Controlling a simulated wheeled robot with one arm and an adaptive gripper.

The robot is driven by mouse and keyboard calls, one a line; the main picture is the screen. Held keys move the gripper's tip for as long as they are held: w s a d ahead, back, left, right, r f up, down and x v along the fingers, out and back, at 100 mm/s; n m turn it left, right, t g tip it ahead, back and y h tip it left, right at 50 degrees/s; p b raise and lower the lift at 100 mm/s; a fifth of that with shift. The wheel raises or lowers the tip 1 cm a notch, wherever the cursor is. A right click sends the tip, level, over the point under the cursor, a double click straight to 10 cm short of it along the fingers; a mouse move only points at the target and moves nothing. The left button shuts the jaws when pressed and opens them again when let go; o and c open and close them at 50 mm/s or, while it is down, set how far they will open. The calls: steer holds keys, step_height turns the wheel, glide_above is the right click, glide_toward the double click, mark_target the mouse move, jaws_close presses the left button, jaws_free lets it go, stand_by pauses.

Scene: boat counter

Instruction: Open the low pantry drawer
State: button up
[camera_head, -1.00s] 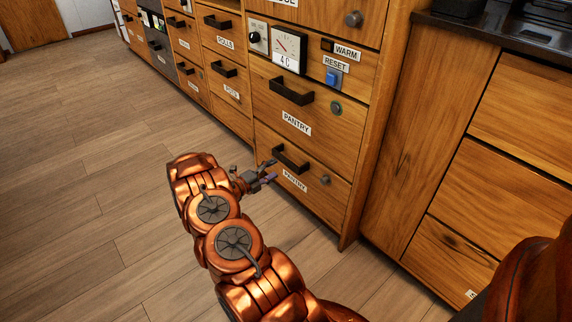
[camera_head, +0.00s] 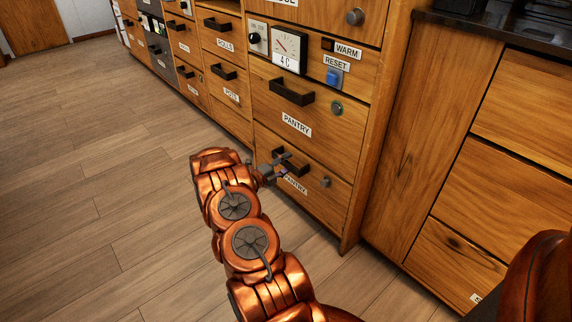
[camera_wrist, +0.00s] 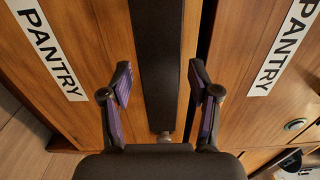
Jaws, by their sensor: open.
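The low pantry drawer (camera_head: 325,206) is the bottom wooden front, below another drawer marked PANTRY, and looks shut in the head view. Its dark bar handle (camera_head: 299,166) is partly hidden by my gripper (camera_head: 281,164). In the wrist view, the handle (camera_wrist: 157,75) runs up the middle between the two open fingers of my gripper (camera_wrist: 160,85). One finger is on each side of the bar, with a small gap on both sides. The low drawer's PANTRY label (camera_wrist: 47,50) is at the left there.
The upper pantry drawer (camera_head: 275,107) has its own handle and a round lock. Above it are a gauge (camera_head: 289,48) and a blue reset button (camera_head: 334,77). More drawers line the left. The wooden floor (camera_head: 90,180) in front is clear.

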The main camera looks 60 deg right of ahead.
steer(key=shift+c, duration=0.4)
jaws_close()
